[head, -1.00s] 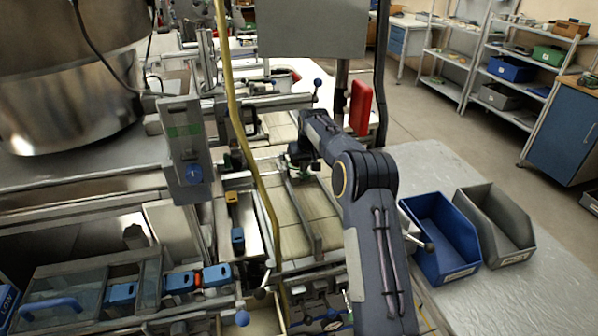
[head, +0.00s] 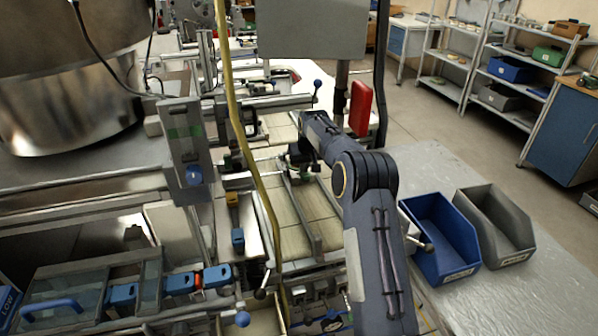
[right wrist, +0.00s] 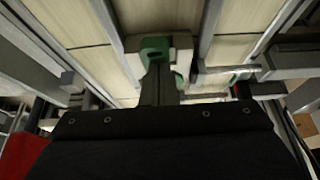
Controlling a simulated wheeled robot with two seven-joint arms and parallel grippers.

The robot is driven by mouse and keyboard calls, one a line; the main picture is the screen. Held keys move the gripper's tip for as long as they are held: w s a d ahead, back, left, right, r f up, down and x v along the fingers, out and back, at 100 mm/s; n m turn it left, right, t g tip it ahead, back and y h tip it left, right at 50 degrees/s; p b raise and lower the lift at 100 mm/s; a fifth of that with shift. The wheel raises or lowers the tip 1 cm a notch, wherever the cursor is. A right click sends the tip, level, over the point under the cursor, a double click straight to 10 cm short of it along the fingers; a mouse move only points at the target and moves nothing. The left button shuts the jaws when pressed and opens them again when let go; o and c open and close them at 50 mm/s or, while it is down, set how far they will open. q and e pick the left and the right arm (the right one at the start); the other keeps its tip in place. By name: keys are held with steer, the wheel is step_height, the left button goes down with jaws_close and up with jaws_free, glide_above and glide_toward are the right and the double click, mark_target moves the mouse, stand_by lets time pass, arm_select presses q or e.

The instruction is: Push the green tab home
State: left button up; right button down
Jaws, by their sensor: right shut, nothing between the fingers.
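The green tab (right wrist: 154,48) sits on a pale block at the top middle of the right wrist view. My right gripper (right wrist: 160,77) is shut with nothing between its fingers. Its fingertips are right at the near edge of the green tab; I cannot tell whether they touch. A smaller green part shows just right of the fingers. My left gripper is not in view.
Metal rails (head: 302,215) run along the track. A yellow hose (head: 250,150) hangs left of my right arm. A red part (head: 360,108) stands beyond the arm. A blue bin (head: 441,238) and a grey bin (head: 496,225) stand on the bench at right.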

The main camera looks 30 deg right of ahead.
steer(key=shift+f, duration=0.1)
stand_by(0.7)
step_height(320, 180, up, 7)
steer(key=p, duration=0.6)
stand_by(0.4)
